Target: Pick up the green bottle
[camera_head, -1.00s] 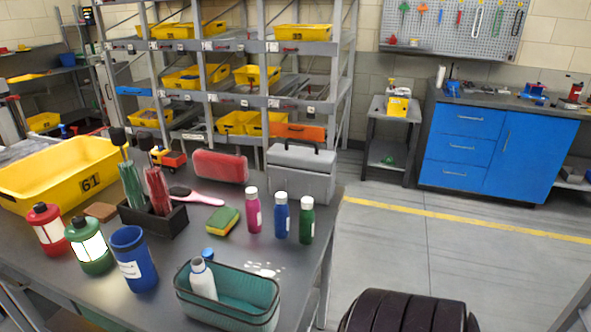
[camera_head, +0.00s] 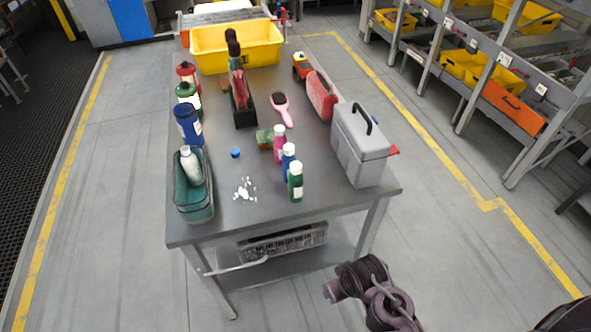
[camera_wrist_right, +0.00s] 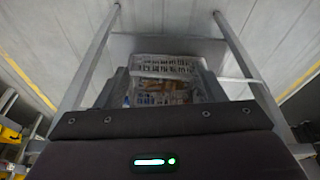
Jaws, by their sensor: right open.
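The green bottle (camera_head: 295,182), with a white cap and pale label, stands upright near the table's front edge. A blue bottle (camera_head: 288,163) and a pink bottle (camera_head: 280,143), also white-capped, stand just behind it in a row. My right arm (camera_head: 372,292) shows low in the head view, in front of the table and apart from the bottle. The dark body of my right gripper (camera_wrist_right: 160,150) fills the bottom of the right wrist view; it is open, its fingertips not clearly seen. The wrist view faces the table's underside area, without the bottle. My left gripper is not in view.
A grey toolbox (camera_head: 361,150) stands right of the bottles, a green sponge (camera_head: 265,138) behind them. A teal basket (camera_head: 194,200) holds a white bottle at left. A crate (camera_wrist_right: 165,68) sits on the lower shelf.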

